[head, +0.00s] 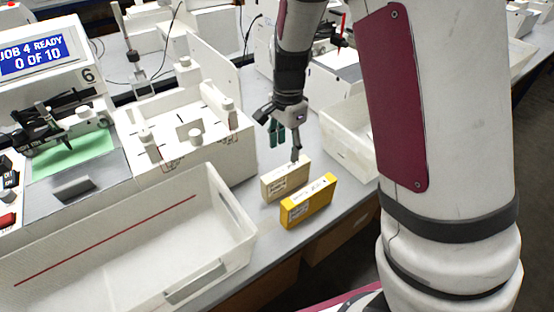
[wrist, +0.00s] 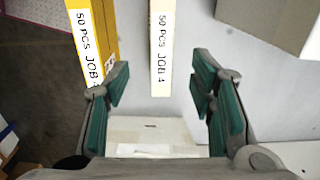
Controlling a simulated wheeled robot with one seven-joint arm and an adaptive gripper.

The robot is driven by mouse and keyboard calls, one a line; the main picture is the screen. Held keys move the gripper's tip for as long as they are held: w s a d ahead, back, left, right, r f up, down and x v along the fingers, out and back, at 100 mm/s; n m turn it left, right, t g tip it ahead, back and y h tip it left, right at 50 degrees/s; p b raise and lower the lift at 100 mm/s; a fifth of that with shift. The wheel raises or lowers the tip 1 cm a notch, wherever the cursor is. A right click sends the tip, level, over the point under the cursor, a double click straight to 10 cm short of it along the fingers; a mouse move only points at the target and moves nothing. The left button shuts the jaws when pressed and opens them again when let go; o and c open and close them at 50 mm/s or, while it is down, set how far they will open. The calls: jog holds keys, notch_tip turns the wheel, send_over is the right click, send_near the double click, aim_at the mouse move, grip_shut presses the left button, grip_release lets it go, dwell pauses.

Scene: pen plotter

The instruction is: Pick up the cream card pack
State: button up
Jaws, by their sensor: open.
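The cream card pack (head: 283,184) stands on its long edge on the grey bench, beside a yellow card pack (head: 309,204). My gripper (head: 286,147) is open, just above and behind the cream pack's far end in the head view. In the wrist view, the cream pack (wrist: 161,45) shows its narrow top edge with a "50 PCS JOB 4" label. Its near end lies in line with the gap between the open teal fingers (wrist: 160,88). The yellow pack (wrist: 92,45) lies to the left there. I see no contact with the cream pack.
A large white tray (head: 228,200) stands left of the packs, with the white plotter bed (head: 215,145) behind it. A white bin (head: 340,133) stands to the right. The bench edge is close beyond the yellow pack. A screen (head: 38,55) reads "JOB 4 READY 0 OF 10".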

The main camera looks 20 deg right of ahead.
aim_at(285, 168)
jog(key=shift+w+f, duration=0.2)
jog(key=shift+f, duration=0.2)
notch_tip(285, 168, down, 8)
jog(key=shift+f+b, duration=0.1)
jog(key=shift+b, duration=0.2)
jog(key=shift+d+f, duration=0.15)
jog(key=shift+f, duration=1.15)
jog(key=shift+d+f, duration=0.1)
jog(key=shift+f, duration=1.2)
jog(key=shift+c, duration=0.2)
grip_shut()
